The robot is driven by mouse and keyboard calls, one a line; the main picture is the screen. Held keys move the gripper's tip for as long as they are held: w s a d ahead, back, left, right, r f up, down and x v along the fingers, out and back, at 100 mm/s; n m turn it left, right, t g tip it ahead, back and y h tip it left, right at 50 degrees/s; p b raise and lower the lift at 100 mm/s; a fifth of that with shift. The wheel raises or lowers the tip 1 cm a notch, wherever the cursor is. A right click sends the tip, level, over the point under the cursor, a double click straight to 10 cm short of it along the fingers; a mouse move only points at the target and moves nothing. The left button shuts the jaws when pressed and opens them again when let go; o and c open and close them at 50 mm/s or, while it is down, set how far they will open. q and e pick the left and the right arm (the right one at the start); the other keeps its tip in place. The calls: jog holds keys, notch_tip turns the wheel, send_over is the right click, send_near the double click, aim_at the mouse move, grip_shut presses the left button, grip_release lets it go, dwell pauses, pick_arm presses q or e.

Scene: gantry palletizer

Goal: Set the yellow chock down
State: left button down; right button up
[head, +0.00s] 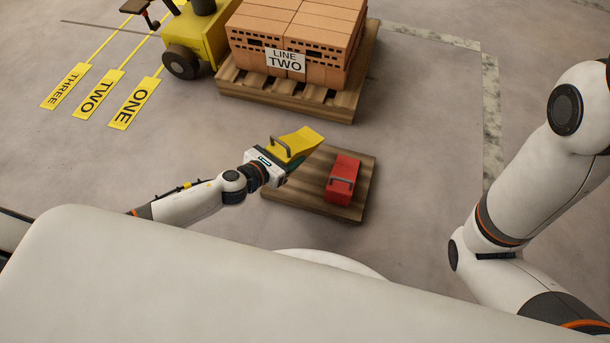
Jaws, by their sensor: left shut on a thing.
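The yellow chock (298,142) is a wedge with a grey handle. My left gripper (279,165) is shut on it, at the left edge of a small wooden pallet (320,208). The chock appears to be above the pallet's upper left part; I cannot tell whether it touches the boards. A red chock (343,180) with a grey handle rests on the right part of the same pallet. My right arm comes in at the right, but its gripper is not in view.
A larger pallet (290,95) with stacked bricks (300,30) and a "LINE TWO" sign (285,60) stands behind. A yellow wheeled vehicle (203,38) is beside it. Yellow floor labels ONE (134,104), TWO (99,94) and THREE (65,86) lie at the left. Floor around the small pallet is clear.

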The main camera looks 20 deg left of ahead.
pick_arm(q)
notch_tip(320, 180, down, 5)
jog(key=b, duration=0.3)
jog(key=shift+r, duration=0.1)
jog(key=shift+f+b, duration=1.95)
jog(key=shift+f, duration=0.15)
jog(key=shift+c, duration=1.6)
grip_release()
jog(key=shift+r+p, duration=0.3)
jog(key=shift+p, duration=0.05)
jog(key=p+v, duration=0.3)
jog(key=v, duration=0.9)
jog(key=shift+f+p, duration=0.15)
jog(key=shift+p, duration=0.15)
